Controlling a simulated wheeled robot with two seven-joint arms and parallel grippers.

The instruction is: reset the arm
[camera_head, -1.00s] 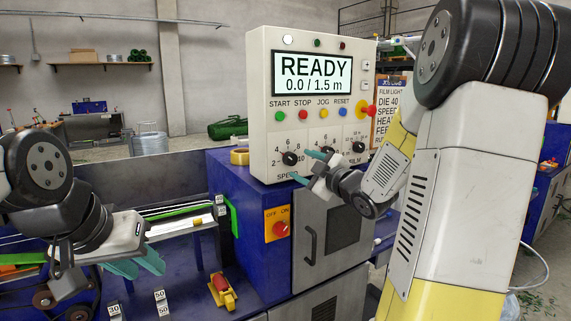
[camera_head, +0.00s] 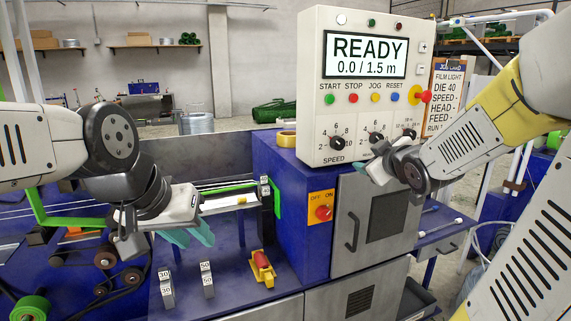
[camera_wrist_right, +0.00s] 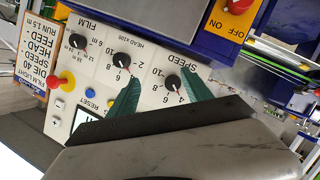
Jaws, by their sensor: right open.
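My right gripper (camera_wrist_right: 160,88) is open and empty in front of the control panel (camera_wrist_right: 105,60); its teal fingertips point towards the knob row in the right wrist view. In the head view, the right gripper (camera_head: 376,160) is at the panel's (camera_head: 315,100) lower edge, below the middle knob, partly hidden by its own wrist. I cannot tell whether it touches the panel. My left gripper (camera_head: 187,236), teal fingers apart, hangs empty over the blue bench at the left. The panel screen (camera_head: 365,55) reads READY, 0.0 / 1.5 m.
The SPEED knob (camera_head: 337,143) and red emergency button (camera_head: 424,97) are on the panel. Below stands a blue cabinet with a red OFF/ON switch (camera_head: 323,212). A job card (camera_head: 445,95) is right of the panel.

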